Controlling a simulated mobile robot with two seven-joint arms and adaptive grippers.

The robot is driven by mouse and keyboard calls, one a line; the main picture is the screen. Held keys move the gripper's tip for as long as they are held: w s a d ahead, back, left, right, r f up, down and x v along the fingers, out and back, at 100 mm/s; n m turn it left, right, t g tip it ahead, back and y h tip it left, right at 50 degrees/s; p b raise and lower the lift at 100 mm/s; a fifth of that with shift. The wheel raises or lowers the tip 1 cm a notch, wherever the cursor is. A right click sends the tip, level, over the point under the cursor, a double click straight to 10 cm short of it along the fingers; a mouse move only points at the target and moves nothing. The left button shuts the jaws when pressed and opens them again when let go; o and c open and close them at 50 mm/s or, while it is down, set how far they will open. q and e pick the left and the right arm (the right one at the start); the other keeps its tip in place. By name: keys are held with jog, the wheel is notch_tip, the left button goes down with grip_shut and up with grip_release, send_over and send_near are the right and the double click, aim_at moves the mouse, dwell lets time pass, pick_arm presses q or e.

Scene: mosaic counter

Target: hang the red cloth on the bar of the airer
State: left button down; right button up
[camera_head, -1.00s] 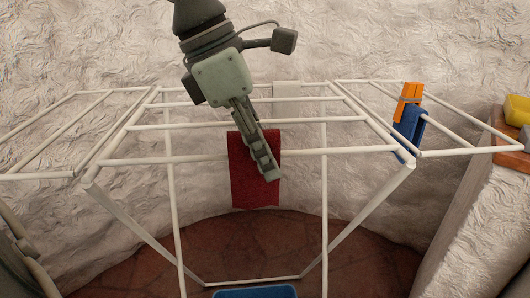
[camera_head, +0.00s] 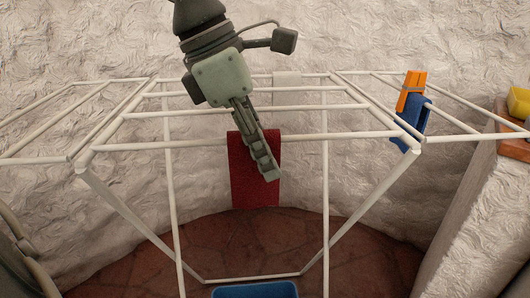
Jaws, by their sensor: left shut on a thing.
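My left gripper (camera_head: 262,163) comes down from the top and is shut on the red cloth (camera_head: 256,190). The cloth hangs as a flat dark-red panel, its lower edge above the floor. The white airer (camera_head: 180,145) stands around it with several thin bars. The front bar (camera_head: 345,137) meets the cloth just below its top edge, behind my fingers. I cannot tell whether the cloth lies over this bar or only beside it. My fingers hide part of the cloth. My right gripper is not in view.
A blue container (camera_head: 255,291) shows at the bottom edge. A ledge at right holds a yellow thing (camera_head: 519,103) on a wooden piece. The textured wall is close behind.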

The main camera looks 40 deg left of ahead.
pick_arm(q)
jog(key=c, duration=1.2)
grip_release()
jog(key=v, duration=1.2)
jog(key=shift+w+d, duration=0.1)
